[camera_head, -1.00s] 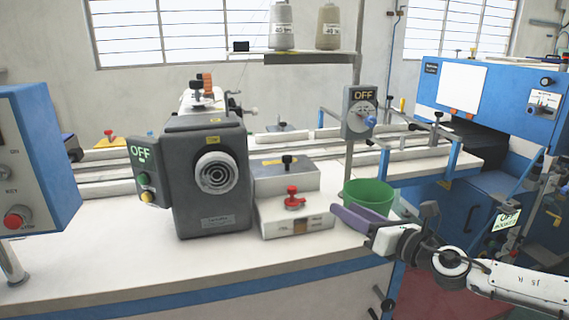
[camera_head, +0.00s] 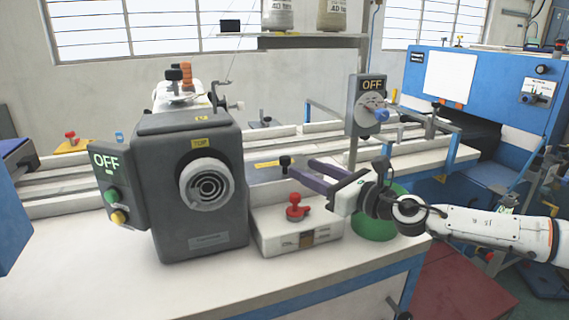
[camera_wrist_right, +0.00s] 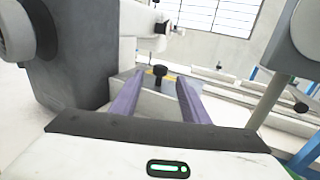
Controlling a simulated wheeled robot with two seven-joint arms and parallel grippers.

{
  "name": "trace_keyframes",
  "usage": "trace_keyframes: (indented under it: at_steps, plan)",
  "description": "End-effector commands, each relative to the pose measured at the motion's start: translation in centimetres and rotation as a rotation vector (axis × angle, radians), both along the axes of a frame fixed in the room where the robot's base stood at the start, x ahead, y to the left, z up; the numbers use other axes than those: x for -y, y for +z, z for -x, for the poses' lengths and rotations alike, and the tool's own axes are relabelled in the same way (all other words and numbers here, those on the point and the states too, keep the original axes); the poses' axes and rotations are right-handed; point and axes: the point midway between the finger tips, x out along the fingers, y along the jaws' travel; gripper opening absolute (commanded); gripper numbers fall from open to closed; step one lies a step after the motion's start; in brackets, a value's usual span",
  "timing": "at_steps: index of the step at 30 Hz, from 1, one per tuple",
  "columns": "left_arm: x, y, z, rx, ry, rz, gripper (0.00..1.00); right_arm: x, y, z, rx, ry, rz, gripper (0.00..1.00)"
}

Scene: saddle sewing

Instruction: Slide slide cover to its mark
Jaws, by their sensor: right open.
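The slide cover, as far as I can tell, is the flat grey plate (camera_head: 262,174) with a yellow label and a black knob (camera_head: 285,162), right of the dark machine head. My right gripper (camera_head: 300,171) is open, its two purple fingers pointing left toward the knob. In the right wrist view the knob (camera_wrist_right: 159,72) stands ahead, between the open fingers (camera_wrist_right: 155,85) and apart from both. I cannot make out a mark clearly. My left gripper is not in view.
A white block with a red knob (camera_head: 297,207) sits just in front of the plate. The dark machine head (camera_head: 200,220) stands close on the left. A post with an OFF dial (camera_head: 368,103) and a green bin (camera_head: 375,228) are near my right arm. The front tabletop is clear.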

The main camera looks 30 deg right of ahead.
Motion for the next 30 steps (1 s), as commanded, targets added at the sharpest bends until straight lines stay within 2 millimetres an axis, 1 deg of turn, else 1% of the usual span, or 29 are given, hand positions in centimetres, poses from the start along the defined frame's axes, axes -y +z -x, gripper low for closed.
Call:
trace_keyframes:
  at_steps: [4,6,12,14,18,24,30]
  plan:
    - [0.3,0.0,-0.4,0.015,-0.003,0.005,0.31,0.0,0.1,-0.7,0.005,-0.001,0.001,0.42]
    - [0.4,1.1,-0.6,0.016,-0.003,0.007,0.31,0.2,0.6,-1.2,0.003,-0.007,-0.004,0.42]
    - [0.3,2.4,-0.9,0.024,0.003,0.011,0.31,-0.2,0.6,-2.9,0.003,-0.005,-0.004,0.42]
    - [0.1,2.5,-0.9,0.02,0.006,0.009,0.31,-0.6,0.7,-3.5,0.004,0.001,-0.003,0.42]
    - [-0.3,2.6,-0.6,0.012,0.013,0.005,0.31,-0.7,0.6,-5.3,0.003,-0.003,-0.004,0.42]
    - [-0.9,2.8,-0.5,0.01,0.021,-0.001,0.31,-1.0,0.3,-7.4,0.001,-0.003,-0.001,0.42]
    - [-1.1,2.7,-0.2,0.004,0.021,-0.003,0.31,-1.2,0.1,-8.3,-0.001,-0.001,0.001,0.42]
